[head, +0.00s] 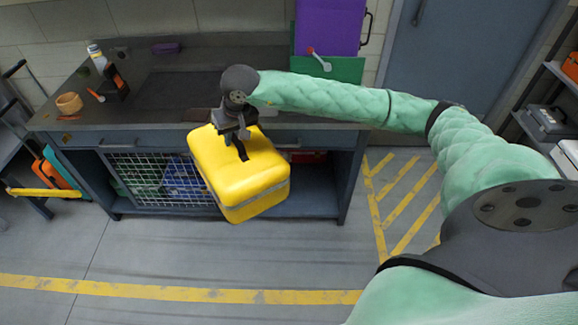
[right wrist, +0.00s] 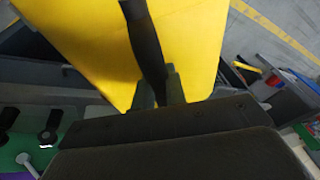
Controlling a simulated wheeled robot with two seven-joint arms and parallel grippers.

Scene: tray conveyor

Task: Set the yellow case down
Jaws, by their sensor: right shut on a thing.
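The yellow case (head: 245,178) hangs from my right gripper (head: 238,135) in the head view, in front of the dark workbench (head: 150,131). It is tilted, and a grey band runs round its lower part. My right gripper is shut on the black handle on its top. In the right wrist view the yellow case (right wrist: 90,35) fills the upper middle, with its black handle (right wrist: 143,35) running down to the fingers (right wrist: 160,88). The underside of the case is hidden. My left gripper is not in view.
A dark mat (head: 180,85) lies on the bench top. A wire crate (head: 150,178) stands below. The front floor with yellow lines is clear.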

